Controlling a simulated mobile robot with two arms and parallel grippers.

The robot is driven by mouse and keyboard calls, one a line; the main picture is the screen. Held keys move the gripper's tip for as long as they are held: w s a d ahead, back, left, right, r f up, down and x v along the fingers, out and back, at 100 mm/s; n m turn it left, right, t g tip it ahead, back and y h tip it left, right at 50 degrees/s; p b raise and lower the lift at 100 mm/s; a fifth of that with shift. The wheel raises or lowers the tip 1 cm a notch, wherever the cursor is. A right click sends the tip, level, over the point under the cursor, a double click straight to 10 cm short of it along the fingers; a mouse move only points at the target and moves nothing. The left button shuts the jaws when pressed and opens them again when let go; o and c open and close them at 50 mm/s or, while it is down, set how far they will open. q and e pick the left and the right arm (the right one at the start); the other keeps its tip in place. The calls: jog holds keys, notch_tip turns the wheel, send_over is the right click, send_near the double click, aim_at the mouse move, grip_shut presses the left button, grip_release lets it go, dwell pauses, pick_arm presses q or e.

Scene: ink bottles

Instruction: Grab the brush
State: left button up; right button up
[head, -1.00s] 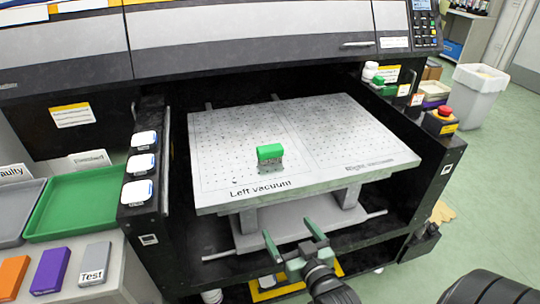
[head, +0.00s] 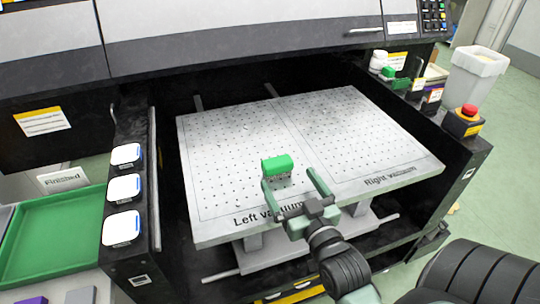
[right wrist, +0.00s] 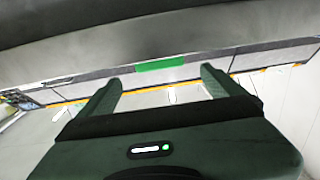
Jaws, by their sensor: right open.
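The brush (head: 278,166) has a green top and a grey lower part. It stands on the left half of the perforated white vacuum table (head: 225,150), near the "Left vacuum" label. My right gripper (head: 290,180) is open and comes from the front edge of the table. Its two green fingers point at the brush, the left one overlapping the brush's lower left side in the picture. I cannot tell whether they touch it. In the right wrist view a green bar (right wrist: 160,64), likely the brush, shows just beyond and between the fingertips. My left gripper is not in view.
The table sits inside a black machine with side walls. Three white-topped ink bottles (head: 124,188) line the left wall. A green tray (head: 45,245) lies at the far left. A red stop button (head: 468,111) and small items sit on the right wall. The table's right half is clear.

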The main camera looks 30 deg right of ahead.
aim_at(281, 167)
jog(key=shift+w+d, duration=0.1)
jog(key=shift+w, duration=0.35)
jog(key=shift+w+r, duration=0.15)
jog(key=shift+w, duration=0.1)
jog(key=shift+w+d, duration=0.2)
jog(key=shift+w, duration=0.5)
jog(key=x, duration=0.2)
jog(key=p+x, duration=0.1)
jog(key=x, duration=0.1)
jog(key=shift+f, duration=0.2)
jog(key=shift+w, duration=0.15)
jog(key=c, duration=1.2)
jog(key=shift+c, duration=1.3)
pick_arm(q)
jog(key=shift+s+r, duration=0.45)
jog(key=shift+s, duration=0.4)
